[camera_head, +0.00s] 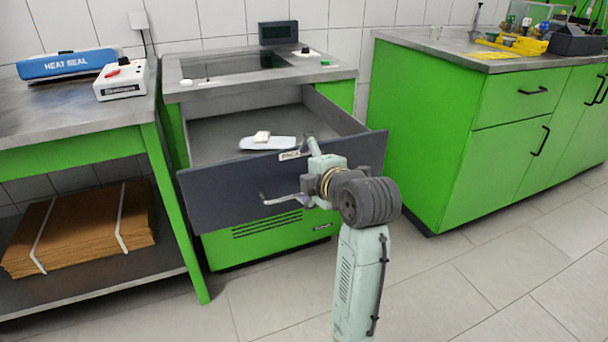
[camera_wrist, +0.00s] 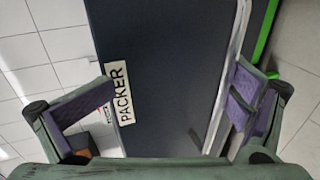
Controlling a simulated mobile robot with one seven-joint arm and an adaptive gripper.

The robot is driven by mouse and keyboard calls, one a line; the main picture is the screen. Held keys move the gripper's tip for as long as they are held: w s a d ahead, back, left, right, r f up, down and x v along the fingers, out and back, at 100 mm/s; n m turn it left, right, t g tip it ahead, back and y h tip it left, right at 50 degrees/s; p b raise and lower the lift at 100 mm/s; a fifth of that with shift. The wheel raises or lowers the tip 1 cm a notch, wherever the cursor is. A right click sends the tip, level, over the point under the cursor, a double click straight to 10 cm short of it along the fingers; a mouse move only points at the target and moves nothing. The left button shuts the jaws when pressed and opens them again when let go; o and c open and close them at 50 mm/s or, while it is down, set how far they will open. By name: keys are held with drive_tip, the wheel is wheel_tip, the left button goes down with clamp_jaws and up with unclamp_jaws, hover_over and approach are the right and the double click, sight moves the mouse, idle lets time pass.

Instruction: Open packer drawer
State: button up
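The packer drawer (camera_head: 235,190) is pulled well out of its green cabinet, with its dark front panel facing me. A silver bar handle (camera_head: 282,200) runs along the lower part of that front. My gripper (camera_head: 308,168) is at the right half of the front, fingers spread. In the wrist view, my gripper (camera_wrist: 165,110) is wide open and the PACKER label (camera_wrist: 118,92) shows near the left finger. The handle (camera_wrist: 227,75) runs beside the right finger; whether they touch is unclear. My wrist hides part of the front in the head view.
A pale tray-like item (camera_head: 268,143) with a small pinkish piece lies inside the drawer. A green bench with a heat sealer (camera_head: 65,64) stands left, cardboard sheets (camera_head: 85,228) on its shelf. A green cabinet (camera_head: 470,130) stands right. The tiled floor in front is clear.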

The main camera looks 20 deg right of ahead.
drive_tip(key=shift+s+r, duration=0.2)
drive_tip(key=shift+r, duration=0.45)
drive_tip(key=shift+s+r, duration=0.2)
drive_tip(key=shift+r, duration=0.1)
drive_tip(key=shift+c, duration=0.6)
drive_tip(key=shift+s, duration=0.95)
drive_tip(key=shift+c, duration=0.9)
drive_tip(key=shift+v, duration=0.95)
drive_tip(key=c, duration=0.7)
drive_tip(key=shift+s+a+f+p+v, duration=0.1)
drive_tip(key=shift+f+p+v, duration=0.2)
drive_tip(key=shift+v, duration=1.1)
drive_tip(key=shift+s+a+f+p+v, duration=0.1)
drive_tip(key=shift+f+p+v, duration=0.15)
drive_tip(key=shift+v, duration=1.15)
drive_tip(key=shift+s+f+p+v, duration=0.1)
drive_tip(key=shift+f+p+v, duration=0.2)
drive_tip(key=shift+v, duration=1.1)
